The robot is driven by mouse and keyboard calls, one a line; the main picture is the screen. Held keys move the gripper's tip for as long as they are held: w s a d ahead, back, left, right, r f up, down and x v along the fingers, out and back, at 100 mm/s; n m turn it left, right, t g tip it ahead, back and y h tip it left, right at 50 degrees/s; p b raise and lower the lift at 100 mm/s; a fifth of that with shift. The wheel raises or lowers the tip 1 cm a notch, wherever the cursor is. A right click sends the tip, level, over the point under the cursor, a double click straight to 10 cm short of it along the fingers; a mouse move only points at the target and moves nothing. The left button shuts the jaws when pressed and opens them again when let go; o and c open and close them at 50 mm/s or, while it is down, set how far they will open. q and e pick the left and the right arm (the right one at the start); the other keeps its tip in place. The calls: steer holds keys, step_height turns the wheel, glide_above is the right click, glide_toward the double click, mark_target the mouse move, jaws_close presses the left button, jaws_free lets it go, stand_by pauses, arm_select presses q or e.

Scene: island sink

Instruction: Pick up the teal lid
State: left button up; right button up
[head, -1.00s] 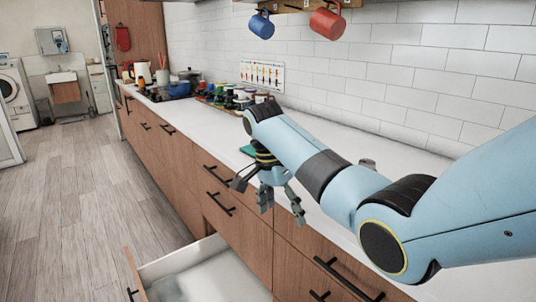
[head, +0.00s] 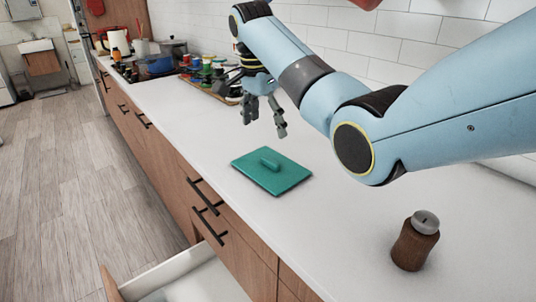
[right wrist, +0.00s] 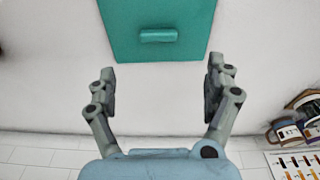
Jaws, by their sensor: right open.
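The teal lid (head: 288,178) lies flat on the white counter, a rectangular plate with a raised bar handle (head: 270,164) on top. My right gripper (head: 263,131) is above the counter, up and behind the lid in the head view, apart from it. In the right wrist view the lid (right wrist: 157,18) is at the top centre, with its handle (right wrist: 158,36) ahead of and between the two fingers. The right gripper (right wrist: 160,85) is open and empty there. The lid's far edge is cut off in that view. My left gripper is not in view.
A brown shaker with a grey top (head: 415,240) stands at the counter's right. A tray of jars (head: 215,85) and a pot (head: 173,50) are farther back. An open drawer (head: 190,285) juts out below the counter's front edge. The counter around the lid is clear.

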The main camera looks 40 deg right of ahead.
glide_above(270, 160)
steer(key=f, duration=0.4)
steer(key=shift+s+a+f, duration=0.15)
steer(key=shift+a+f, duration=0.05)
steer(key=shift+a, duration=0.2)
steer(key=shift+d+f, duration=0.1)
steer(key=shift+f, duration=0.2)
steer(key=f, duration=0.4)
steer(key=shift+d+f, duration=0.2)
steer(key=shift+f, duration=0.4)
steer(key=shift+c, duration=0.5)
steer(key=c, duration=1.1)
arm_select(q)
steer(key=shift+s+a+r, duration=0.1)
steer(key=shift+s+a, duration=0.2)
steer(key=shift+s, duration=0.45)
arm_select(e)
steer(key=shift+r, duration=0.15)
